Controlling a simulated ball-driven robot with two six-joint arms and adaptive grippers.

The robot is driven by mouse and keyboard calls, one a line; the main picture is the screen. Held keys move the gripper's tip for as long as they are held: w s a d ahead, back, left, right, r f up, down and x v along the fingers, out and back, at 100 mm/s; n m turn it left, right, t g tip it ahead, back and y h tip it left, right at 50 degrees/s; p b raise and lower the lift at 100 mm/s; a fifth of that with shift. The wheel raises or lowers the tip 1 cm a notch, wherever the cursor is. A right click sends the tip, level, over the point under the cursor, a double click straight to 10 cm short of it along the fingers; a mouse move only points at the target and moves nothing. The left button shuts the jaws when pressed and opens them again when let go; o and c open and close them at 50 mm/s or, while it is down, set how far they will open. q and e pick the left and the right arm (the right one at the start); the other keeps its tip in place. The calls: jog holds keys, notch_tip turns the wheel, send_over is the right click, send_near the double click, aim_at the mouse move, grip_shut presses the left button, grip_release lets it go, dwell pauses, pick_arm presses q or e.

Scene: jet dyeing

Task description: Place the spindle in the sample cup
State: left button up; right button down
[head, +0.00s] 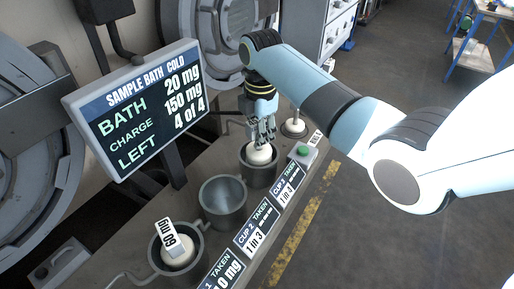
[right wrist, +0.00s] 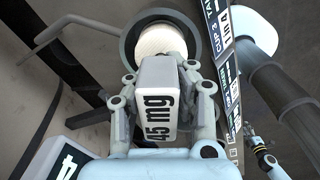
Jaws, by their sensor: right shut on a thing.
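My right gripper (head: 265,133) is shut on the 45 mg tag block (right wrist: 157,98) of a white spindle (head: 259,154). The spindle is at the mouth of the farthest grey cup (head: 258,176). In the right wrist view its white wound body (right wrist: 160,40) shows inside the cup's dark ring (right wrist: 126,48); whether it rests on the bottom is hidden. The middle cup (head: 222,202) is empty. The nearest cup (head: 155,258) holds a white spindle (head: 178,252) tagged 60 mg. What looks like my left gripper (right wrist: 254,141) shows small in the right wrist view, its jaws unclear.
A sign (head: 143,105) reads bath 20 mg, charge 150 mg, left 4 of 4. Cards marked taken line the bench front. A green button (head: 303,152) stands right of the farthest cup. Another white piece (head: 295,125) stands on a round base behind.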

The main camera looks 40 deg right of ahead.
notch_tip(320, 180, down, 2)
jog(key=shift+w+f, duration=0.1)
jog(key=shift+f, duration=0.1)
notch_tip(320, 180, down, 2)
jog(key=shift+f, duration=0.1)
jog(key=c, duration=1.2)
grip_release()
jog(key=shift+f, duration=0.1)
pick_arm(q)
jog(key=shift+w, duration=0.65)
pick_arm(e)
jog(key=shift+r, duration=0.25)
pick_arm(q)
jog(key=shift+w, duration=0.25)
pick_arm(e)
jog(key=r, duration=1.1)
jog(key=shift+s+r, duration=0.2)
jog(key=shift+r, duration=0.2)
